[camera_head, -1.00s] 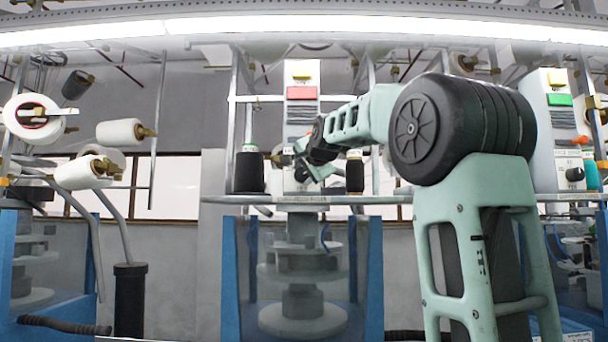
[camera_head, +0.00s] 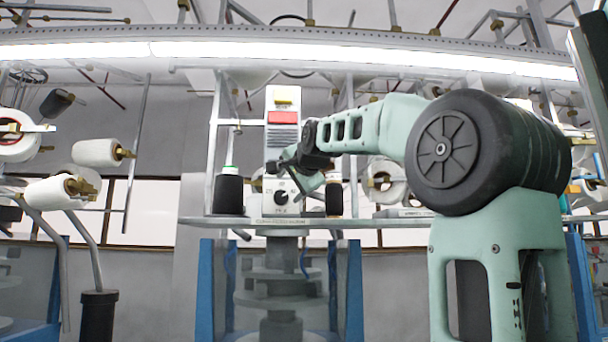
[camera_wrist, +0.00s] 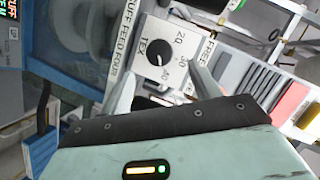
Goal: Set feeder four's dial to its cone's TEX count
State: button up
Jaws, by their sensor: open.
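Feeder four's dial (camera_head: 281,197) is a black knob on a white plate low on the feeder post. In the wrist view the knob (camera_wrist: 155,60) is close, with TEX, 20, 30 and 40 printed around it and a "CUFF FEED FOUR" label beside it. I cannot make out which number it points at. My gripper (camera_wrist: 157,78) is open, its two fingers short of the knob and on either side of it, apart from it. In the head view my gripper (camera_head: 284,168) is just above the dial. A dark cone (camera_head: 229,192) stands left of the post; its TEX count is not readable.
Another dark cone (camera_head: 333,196) stands right of the post, near my wrist. The shelf (camera_head: 375,221) runs below the dial. A red block (camera_head: 283,117) and a yellow block (camera_head: 284,95) sit higher on the post. White cones (camera_head: 47,192) hang at the left.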

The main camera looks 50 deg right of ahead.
jog(key=b+v, duration=0.3)
jog(key=v, duration=0.8)
jog(key=shift+b, duration=0.35)
